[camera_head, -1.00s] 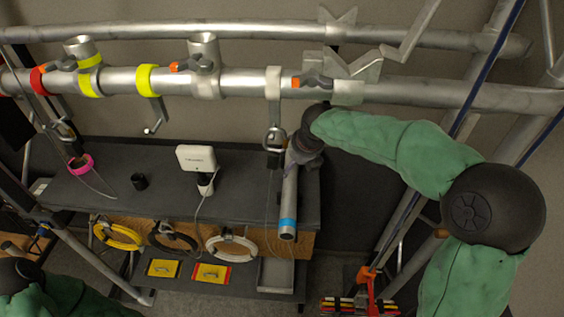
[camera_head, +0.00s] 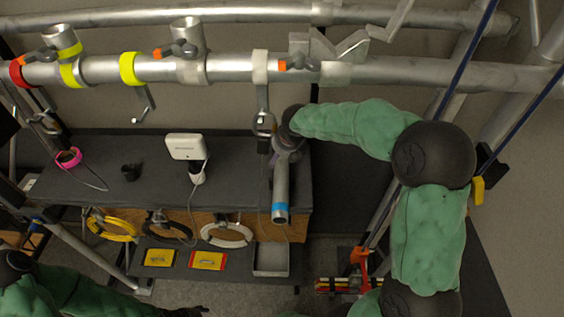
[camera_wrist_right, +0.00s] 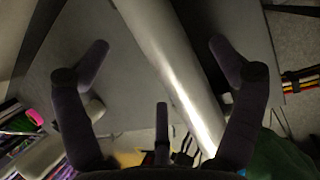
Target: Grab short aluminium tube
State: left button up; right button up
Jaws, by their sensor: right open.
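The short aluminium tube (camera_head: 280,188) hangs steeply down in front of the dark shelf, with a blue band (camera_head: 280,207) near its lower end. My right gripper (camera_head: 287,147) is at the upper part of the tube and hides its top. In the right wrist view the bare metal tube (camera_wrist_right: 172,70) runs diagonally between the spread fingers of my right gripper (camera_wrist_right: 160,62), which is open. The visible fingertips stand apart from the tube. My left arm enters at the lower left; a dark part at its end (camera_head: 186,311) is cut by the frame edge.
A horizontal truss pipe (camera_head: 225,68) with clamps and coloured bands crosses above. A grey tray (camera_head: 271,259) lies below the tube.

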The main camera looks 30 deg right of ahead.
jog(key=x, duration=0.3)
jog(key=shift+s+r, duration=0.1)
jog(key=shift+r, duration=0.05)
jog(key=c, duration=1.6)
jog(key=shift+o, duration=0.2)
jog(key=shift+r, duration=0.45)
jog(key=v, duration=0.2)
jog(key=shift+r, duration=0.45)
jog(key=s+a+b, duration=0.2)
jog(key=s, duration=1.5)
